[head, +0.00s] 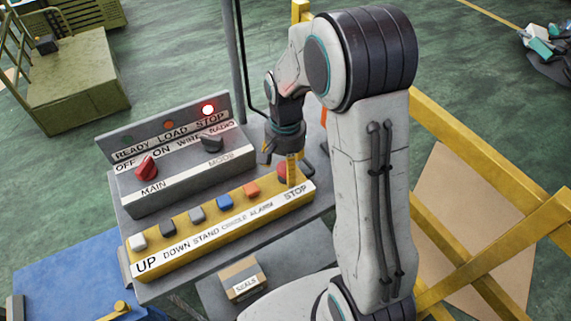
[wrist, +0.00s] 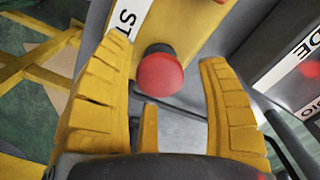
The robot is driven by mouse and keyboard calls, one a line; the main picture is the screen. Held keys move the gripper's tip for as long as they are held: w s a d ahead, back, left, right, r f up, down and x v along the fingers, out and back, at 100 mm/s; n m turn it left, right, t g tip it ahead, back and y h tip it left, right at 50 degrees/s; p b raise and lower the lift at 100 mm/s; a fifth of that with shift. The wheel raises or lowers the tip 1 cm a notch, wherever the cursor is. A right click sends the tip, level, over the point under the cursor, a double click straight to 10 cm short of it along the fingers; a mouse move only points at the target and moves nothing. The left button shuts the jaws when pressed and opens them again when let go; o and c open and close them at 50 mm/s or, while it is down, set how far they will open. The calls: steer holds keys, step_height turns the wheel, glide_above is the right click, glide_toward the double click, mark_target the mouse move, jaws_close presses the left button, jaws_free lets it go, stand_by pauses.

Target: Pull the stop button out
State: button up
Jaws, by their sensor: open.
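The red stop button (head: 282,173) is at the right end of the yellow button panel (head: 215,232), above the STOP label, partly hidden by a finger of my gripper (head: 285,165). In the wrist view the round red stop button (wrist: 160,73) sits on the yellow panel between the tips of my gripper (wrist: 164,62). My gripper is open with yellow ribbed fingers. Gaps show on both sides of the button, so the fingers appear apart from it. I cannot tell whether the button is pressed in or out.
Other buttons line the panel, the orange one (head: 251,189) nearest. Behind is a grey box with a red knob (head: 146,167) and a black knob (head: 211,143). The STOP lamp (head: 208,110) glows red. A SEALS box (head: 242,280) sits below. Yellow railings (head: 480,150) stand at right.

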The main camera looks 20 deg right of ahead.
steer(key=shift+o, duration=0.2)
steer(key=c, duration=1.3)
steer(key=shift+w+r+p, duration=0.1)
steer(key=shift+r+p, duration=0.2)
steer(key=shift+r, duration=0.5)
steer(key=shift+c, duration=0.2)
steer(key=o, duration=1.3)
steer(key=shift+r, duration=0.1)
step_height(320, 180, up, 12)
